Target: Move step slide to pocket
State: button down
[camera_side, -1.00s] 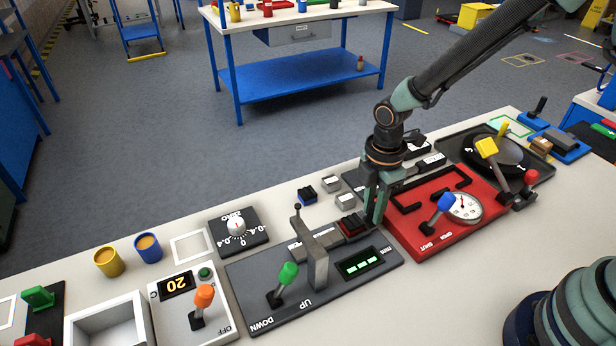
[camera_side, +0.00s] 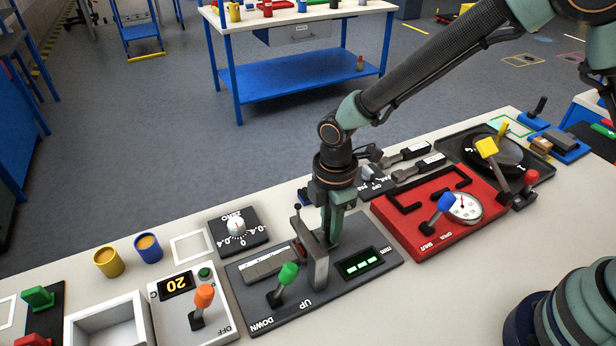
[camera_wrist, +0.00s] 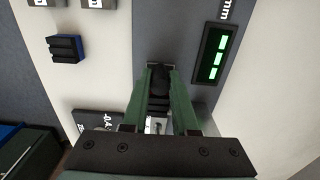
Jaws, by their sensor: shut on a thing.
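The sliding jack's dark grey panel (camera_side: 375,252) carries an upright grey post (camera_side: 318,266), a green lever (camera_side: 288,273) and a lit green display (camera_side: 360,263). My gripper (camera_side: 327,240) is low over the panel, right behind the post. It is shut on the step slide, a dark stepped block (camera_wrist: 158,82) seen between the two green fingers (camera_wrist: 162,76) in the wrist view. In the side view the post and fingers hide most of the slide; a dark red bit (camera_side: 299,248) shows left of the fingers. A pale grey track (camera_side: 268,262) runs left from there.
A red panel (camera_side: 410,225) with a blue lever and gauge stands to the right. A dial (camera_side: 237,227) lies behind left, and an orange-lever box (camera_side: 190,305) stands at left. A small dark ridged block (camera_wrist: 66,48) sits beside the panel in the wrist view.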

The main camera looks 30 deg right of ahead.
jog(key=shift+a+r, duration=0.1)
jog(key=shift+a, duration=1.25)
jog(key=c, duration=0.7)
grip_release()
jog(key=shift+d, duration=0.1)
notch_tip(320, 180, up, 12)
notch_tip(320, 180, up, 8)
